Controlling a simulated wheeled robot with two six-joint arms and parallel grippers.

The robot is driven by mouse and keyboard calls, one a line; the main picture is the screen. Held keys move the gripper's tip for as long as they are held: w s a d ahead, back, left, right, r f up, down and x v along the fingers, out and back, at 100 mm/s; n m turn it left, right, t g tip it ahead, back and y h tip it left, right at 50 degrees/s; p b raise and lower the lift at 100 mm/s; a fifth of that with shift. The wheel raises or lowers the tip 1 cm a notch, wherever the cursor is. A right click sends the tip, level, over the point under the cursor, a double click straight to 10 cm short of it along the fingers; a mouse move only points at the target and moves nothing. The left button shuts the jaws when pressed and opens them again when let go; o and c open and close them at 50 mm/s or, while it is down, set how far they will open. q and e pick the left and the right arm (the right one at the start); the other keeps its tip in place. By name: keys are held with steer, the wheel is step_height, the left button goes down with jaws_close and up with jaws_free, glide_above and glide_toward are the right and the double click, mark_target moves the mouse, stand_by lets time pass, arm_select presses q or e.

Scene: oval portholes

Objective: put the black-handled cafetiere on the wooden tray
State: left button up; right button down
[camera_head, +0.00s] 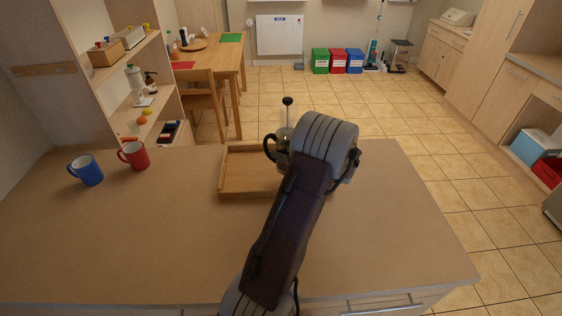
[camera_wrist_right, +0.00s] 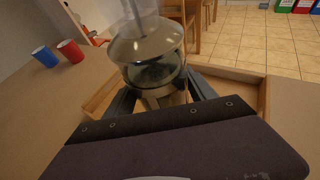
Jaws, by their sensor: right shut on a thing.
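The cafetiere (camera_head: 284,134) has a clear glass body, a black knob on its plunger rod and a black handle (camera_head: 269,148) on its left side. In the wrist view the cafetiere's domed lid (camera_wrist_right: 146,43) and glass fill the space between the fingers. My right gripper (camera_wrist_right: 161,98) is shut on the cafetiere. The wooden tray (camera_head: 236,193) lies on the counter, and the cafetiere is upright over its right part. My arm hides the cafetiere's base, so I cannot tell whether it touches the tray. My left gripper is not in view.
A blue mug (camera_head: 90,172) and a red mug (camera_head: 137,157) stand on the counter (camera_head: 150,240) at the left. The counter is clear to the right of the tray. A shelf unit (camera_head: 112,68) with small items stands beyond the mugs.

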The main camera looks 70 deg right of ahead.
steer(key=shift+w+d+f, duration=0.15)
steer(key=shift+w+f, duration=0.15)
steer(key=shift+w, duration=0.25)
steer(key=shift+w+d+f, duration=0.1)
steer(key=shift+w+f, duration=0.15)
steer(key=shift+w, duration=0.3)
step_height(320, 180, down, 3)
steer(key=shift+a+f, duration=0.1)
steer(key=shift+f, duration=0.45)
steer(key=shift+c, duration=1.5)
jaws_free()
steer(key=shift+s+f, duration=0.1)
